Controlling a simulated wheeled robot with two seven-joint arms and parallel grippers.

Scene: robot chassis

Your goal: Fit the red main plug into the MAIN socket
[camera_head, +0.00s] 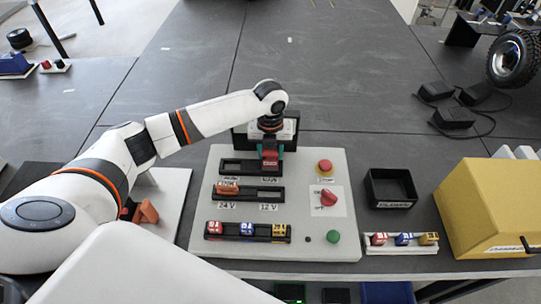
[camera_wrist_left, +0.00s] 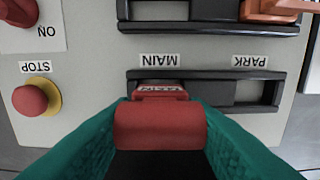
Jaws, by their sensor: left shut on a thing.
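My left gripper (camera_head: 270,153) reaches the back of the grey control panel (camera_head: 296,172), pointing down. Its teal fingers are shut on the red main plug (camera_head: 270,160). In the left wrist view the plug (camera_wrist_left: 160,126) sits between the fingertips (camera_wrist_left: 158,106), its labelled front end at the MAIN socket (camera_wrist_left: 194,88). The front end lines up with the MAIN label (camera_wrist_left: 160,60) and overlaps the socket opening. I cannot tell how deep it is in. The PARK socket (camera_wrist_left: 249,92) beside it is empty. My right gripper is not in view.
An orange plug (camera_head: 228,188) sits in the 24 V slot. Red, blue and yellow blocks fill the front row. A red stop button (camera_head: 325,166), red knob (camera_head: 328,197) and green button (camera_head: 333,237) stand right. A black bin (camera_head: 390,188) and yellow box (camera_head: 487,205) lie further right.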

